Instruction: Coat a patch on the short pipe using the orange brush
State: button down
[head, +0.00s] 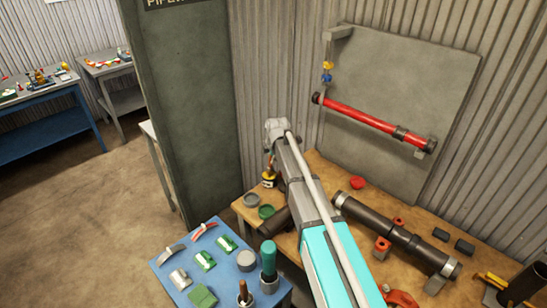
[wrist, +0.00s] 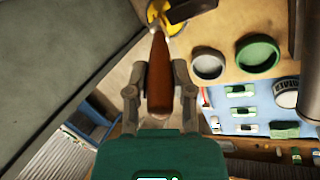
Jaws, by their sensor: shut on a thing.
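My gripper (wrist: 158,85) is shut on the brown-orange handle of a brush (wrist: 158,75), the handle's rounded end towards the wrist camera. The brush's far end lies by a yellow tin (wrist: 153,12) and a dark block-like shape; I cannot tell whether it touches either. A short dark pipe (head: 275,221) lies on the bench, partly hidden by my arm. A longer dark pipe (head: 395,236) lies on supports at right.
Grey (head: 251,200) and green (head: 266,212) round dishes sit near the tin. A blue table (head: 222,278) in front holds several small items and a brown-handled tool (head: 243,293). A red pipe (head: 372,121) hangs on the wall board. A dark panel (head: 185,100) stands left of the bench.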

jog(key=shift+r, duration=0.1)
dwell(0.6)
jog(key=shift+r+p, duration=3.4)
jog(key=shift+p, duration=0.15)
jog(key=shift+w, duration=0.1)
